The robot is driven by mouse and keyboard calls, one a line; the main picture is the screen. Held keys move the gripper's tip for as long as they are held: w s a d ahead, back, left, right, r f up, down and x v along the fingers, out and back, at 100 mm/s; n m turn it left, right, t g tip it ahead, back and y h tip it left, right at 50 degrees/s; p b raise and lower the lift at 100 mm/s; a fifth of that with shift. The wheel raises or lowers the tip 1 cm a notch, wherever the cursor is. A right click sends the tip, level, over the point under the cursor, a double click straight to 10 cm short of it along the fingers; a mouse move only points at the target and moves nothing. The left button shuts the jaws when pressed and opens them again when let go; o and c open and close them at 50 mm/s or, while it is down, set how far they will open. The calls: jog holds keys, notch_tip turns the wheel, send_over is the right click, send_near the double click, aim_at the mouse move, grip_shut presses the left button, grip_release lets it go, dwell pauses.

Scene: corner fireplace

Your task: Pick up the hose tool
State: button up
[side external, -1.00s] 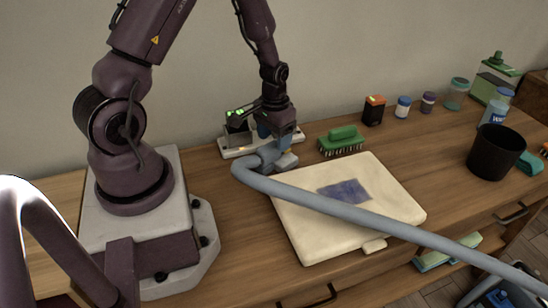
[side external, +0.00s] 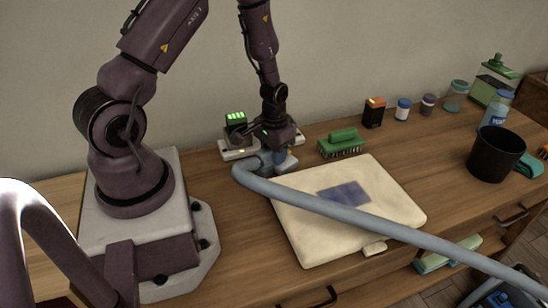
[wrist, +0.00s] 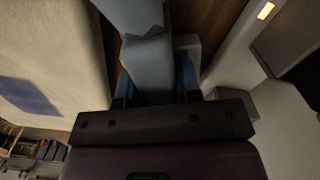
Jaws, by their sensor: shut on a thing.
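The hose tool (side external: 262,164) is a blue-grey head on the end of a long grey-blue hose (side external: 345,207). It is at the back of the wooden counter, at the left rear corner of a cream board. My gripper (side external: 276,158) points down over it and is shut on its head. In the wrist view the hose tool (wrist: 148,62) sits between my two blue fingers (wrist: 155,85). The fingertips are partly hidden by the tool and the gripper body. I cannot tell whether the tool is clear of the counter.
The cream board (side external: 300,235) with a blue patch lies under the hose. A white device with green lights (side external: 236,123) stands close behind my gripper. A green brush (side external: 341,143) is to the right. A black cup (side external: 496,152) and several small jars stand farther right.

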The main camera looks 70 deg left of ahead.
jog(key=shift+r, duration=0.1)
notch_tip(320, 180, up, 10)
jog(key=shift+f, duration=0.1)
dwell(0.3)
jog(key=o, duration=0.4)
jog(key=shift+c, duration=1)
jog(key=shift+w+d, duration=0.2)
jog(key=shift+d, duration=0.2)
jog(key=w+d+r, duration=0.1)
jog(key=w+d, duration=0.1)
jog(key=d, duration=1.6)
jog(key=shift+w+r, duration=0.15)
jog(key=shift+r, duration=0.1)
